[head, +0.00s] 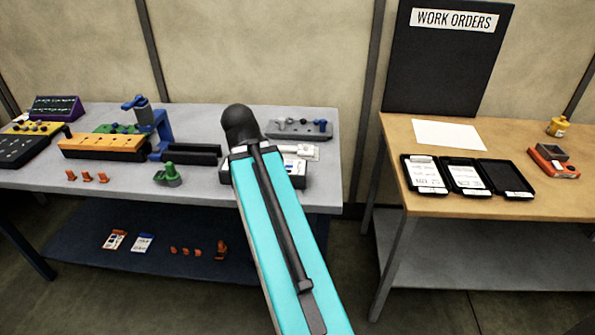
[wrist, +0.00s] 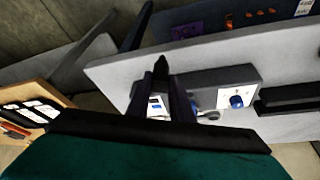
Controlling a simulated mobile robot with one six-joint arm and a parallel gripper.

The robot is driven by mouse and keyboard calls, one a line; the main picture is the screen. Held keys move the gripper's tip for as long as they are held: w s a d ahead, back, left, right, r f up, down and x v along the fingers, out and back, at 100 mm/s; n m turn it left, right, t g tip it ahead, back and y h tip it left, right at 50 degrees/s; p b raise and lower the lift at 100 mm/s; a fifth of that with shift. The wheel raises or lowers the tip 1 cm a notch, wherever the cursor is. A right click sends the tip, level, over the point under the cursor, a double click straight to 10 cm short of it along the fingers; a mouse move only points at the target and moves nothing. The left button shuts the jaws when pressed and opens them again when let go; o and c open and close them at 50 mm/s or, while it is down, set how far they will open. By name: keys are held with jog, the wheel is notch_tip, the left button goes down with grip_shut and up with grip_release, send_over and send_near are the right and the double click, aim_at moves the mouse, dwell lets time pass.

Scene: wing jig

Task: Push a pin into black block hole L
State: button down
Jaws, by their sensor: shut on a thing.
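My gripper (wrist: 162,78) shows in the wrist view as two dark fingers converging on a small dark thing at their tips. I cannot make out what this held thing is. In the head view my gripper is hidden behind my cyan arm. A long black block (head: 205,153) lies on the grey table, left of my arm. A black block also shows at the right of the wrist view (wrist: 285,97). I cannot read any hole letters. A grey pin rack (head: 283,132) at the back right of the table holds grey and blue pins.
A dark box with a white panel and a blue knob (wrist: 237,101) lies beyond my fingers. The blue clamp (head: 160,125), orange block (head: 100,147) and green fixture (head: 168,176) stand left on the grey table (head: 215,190). A wooden table (head: 460,215) with black trays stands right.

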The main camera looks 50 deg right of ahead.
jog(key=w+a+f+n+t+y+b, duration=0.1)
jog(key=w+a+f+n, duration=0.2)
jog(key=a, duration=0.7)
jog(key=w+a+f+n+t+y+b, duration=0.1)
jog(key=w+a+f+n, duration=0.3)
jog(key=a, duration=0.6)
jog(key=w+a+f+n+t+b, duration=0.1)
jog(key=w+a+f+n+b, duration=0.1)
jog(key=w+a, duration=0.4)
jog(key=shift+w+a+f+n+y, duration=0.4)
jog(key=shift+a+f+n, duration=0.6)
jog(key=shift+a, duration=1.1)
jog(key=shift+r, duration=0.25)
